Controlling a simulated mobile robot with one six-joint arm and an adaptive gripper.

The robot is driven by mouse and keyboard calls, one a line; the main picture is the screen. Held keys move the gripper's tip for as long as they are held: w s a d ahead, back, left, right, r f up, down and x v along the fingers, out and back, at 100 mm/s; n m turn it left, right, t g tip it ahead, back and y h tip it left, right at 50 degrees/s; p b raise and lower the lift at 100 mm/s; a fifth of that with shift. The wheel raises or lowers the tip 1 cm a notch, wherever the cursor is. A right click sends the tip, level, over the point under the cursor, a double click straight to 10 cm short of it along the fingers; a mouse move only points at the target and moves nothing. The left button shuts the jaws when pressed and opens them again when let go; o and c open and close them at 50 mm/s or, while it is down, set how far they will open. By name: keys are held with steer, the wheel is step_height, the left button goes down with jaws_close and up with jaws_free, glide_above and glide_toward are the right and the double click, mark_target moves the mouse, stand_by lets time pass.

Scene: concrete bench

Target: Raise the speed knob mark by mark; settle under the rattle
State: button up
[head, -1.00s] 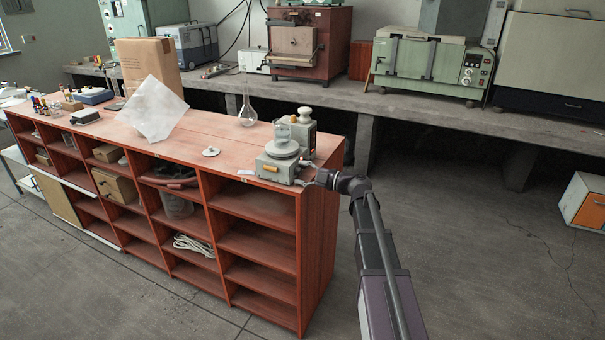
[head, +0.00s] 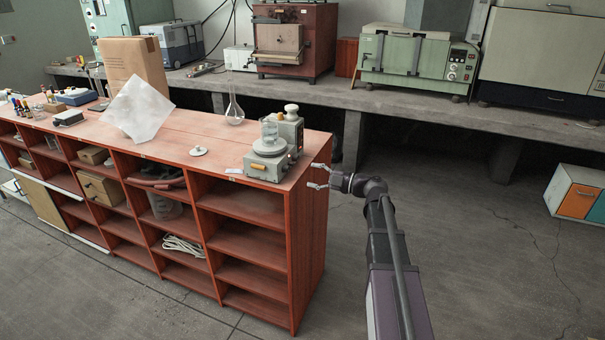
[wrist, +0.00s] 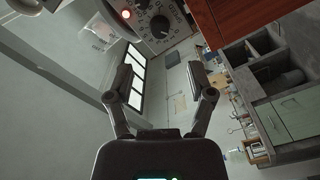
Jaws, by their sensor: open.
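The grey stirrer (head: 268,165) stands at the right end of the red-brown cabinet, with a glass beaker (head: 269,130) on its round plate. In the wrist view, its panel (wrist: 150,42) shows at the top, with a dark round knob (wrist: 160,26) ringed by pale marks and a lit red lamp (wrist: 126,14). The knob's exact setting is too small to read. My gripper (head: 315,176) is open and empty, just right of the stirrer and apart from it. In the wrist view, both fingers (wrist: 160,82) are spread below the panel, not touching the knob.
The cabinet top (head: 185,125) holds a white disc (head: 198,151), a glass flask (head: 234,112) and a pale sheet (head: 138,110). A grey device with a white top knob (head: 291,109) stands behind the stirrer. Floor right of the cabinet is free.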

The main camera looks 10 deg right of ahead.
steer(key=shift+v, duration=1.85)
steer(key=s+a+f+m+g+h, duration=0.4)
steer(key=s+a+f+m+g, duration=0.2)
steer(key=s+a+f+m, duration=0.35)
steer(key=s+f+m+g+h, duration=0.5)
steer(key=s+f+m+h, duration=0.4)
steer(key=s+m+h, duration=0.3)
step_height(320, 180, up, 18)
steer(key=y+p, duration=0.1)
steer(key=p, duration=1.6)
steer(key=shift+s+a+f+m+p, duration=0.15)
steer(key=shift+a+f+m+p, duration=0.05)
steer(key=shift+m+p, duration=0.15)
